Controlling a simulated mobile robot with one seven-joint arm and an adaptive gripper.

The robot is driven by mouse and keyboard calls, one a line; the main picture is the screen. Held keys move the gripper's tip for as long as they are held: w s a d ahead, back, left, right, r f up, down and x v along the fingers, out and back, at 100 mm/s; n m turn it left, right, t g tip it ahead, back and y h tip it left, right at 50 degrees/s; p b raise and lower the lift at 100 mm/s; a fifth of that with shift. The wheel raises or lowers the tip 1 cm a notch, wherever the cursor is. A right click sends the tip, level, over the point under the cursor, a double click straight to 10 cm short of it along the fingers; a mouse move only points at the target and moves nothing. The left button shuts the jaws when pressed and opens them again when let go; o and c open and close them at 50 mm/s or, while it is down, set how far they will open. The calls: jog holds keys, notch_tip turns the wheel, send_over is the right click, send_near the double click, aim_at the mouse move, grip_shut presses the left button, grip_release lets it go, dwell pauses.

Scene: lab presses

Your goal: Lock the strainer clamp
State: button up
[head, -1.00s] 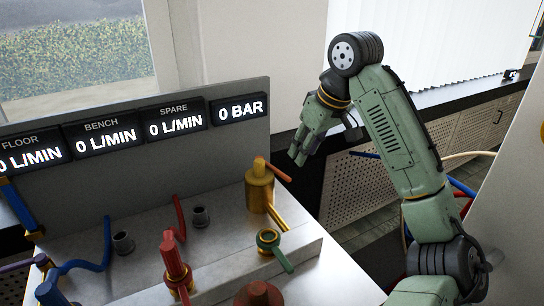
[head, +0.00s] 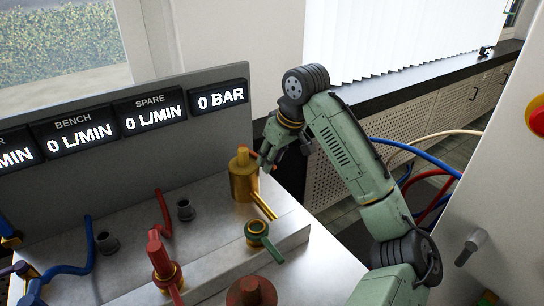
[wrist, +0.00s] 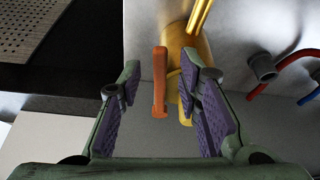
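The strainer is a gold cylinder (head: 243,183) on the right part of the grey bench, with a gold pipe slanting off its base. It also shows in the wrist view (wrist: 201,48). Its clamp is an orange lever (wrist: 160,90), seen in the wrist view standing out from the gold body. I see no clear contact with either finger. In the head view my gripper (head: 275,150) is right beside the strainer's top, and the lever is mostly hidden there.
A green-handled valve (head: 257,232) sits in front of the strainer, and a red valve (head: 164,262) stands further left. A display panel (head: 221,97) reading 0 BAR rises behind. A white cabinet with a red button (head: 537,121) is at the right.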

jog(key=shift+f, duration=0.2)
grip_shut()
dwell(0.3)
dwell(0.5)
